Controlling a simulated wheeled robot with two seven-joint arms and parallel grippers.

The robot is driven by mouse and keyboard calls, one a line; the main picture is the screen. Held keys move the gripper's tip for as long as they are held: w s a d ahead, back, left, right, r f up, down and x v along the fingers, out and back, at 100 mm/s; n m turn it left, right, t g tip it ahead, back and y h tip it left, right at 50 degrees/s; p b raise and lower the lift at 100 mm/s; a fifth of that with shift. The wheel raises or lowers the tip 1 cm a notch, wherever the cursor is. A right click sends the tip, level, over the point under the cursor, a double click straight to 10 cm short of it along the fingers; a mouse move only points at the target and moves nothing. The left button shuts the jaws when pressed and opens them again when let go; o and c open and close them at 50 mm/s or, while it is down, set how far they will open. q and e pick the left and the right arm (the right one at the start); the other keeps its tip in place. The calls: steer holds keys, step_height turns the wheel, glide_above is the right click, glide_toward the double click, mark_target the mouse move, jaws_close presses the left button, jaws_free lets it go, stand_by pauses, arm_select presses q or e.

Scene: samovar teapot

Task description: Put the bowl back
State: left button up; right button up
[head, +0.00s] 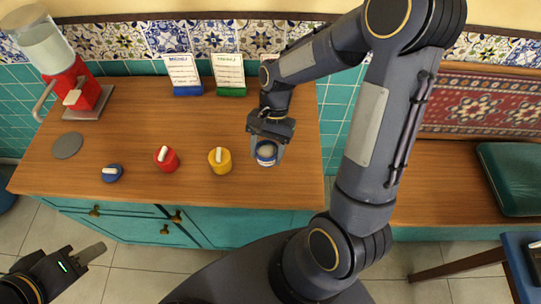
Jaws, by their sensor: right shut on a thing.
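A small round blue-and-white bowl (265,161) with a cream-coloured inside is near the right end of the wooden counter top (200,110). My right gripper (266,150) points down from above and is shut on the bowl, with a finger at each side of it. Whether the bowl's base touches the counter is not clear. My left gripper (92,254) is low at the left, in front of the counter and away from the bowl. It looks empty, and its finger opening cannot be made out.
A grey disc (67,145) and a red-and-white dispenser (76,82) are further left. Two cards (183,72) (228,71) stand behind.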

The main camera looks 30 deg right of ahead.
mark_target(271, 155)
steer(key=f, duration=0.2)
steer(key=d+f, duration=0.1)
steer(key=shift+d+f, duration=0.1)
steer(key=shift+f, duration=0.6)
steer(key=shift+f, duration=0.1)
steer(key=o, duration=1.2)
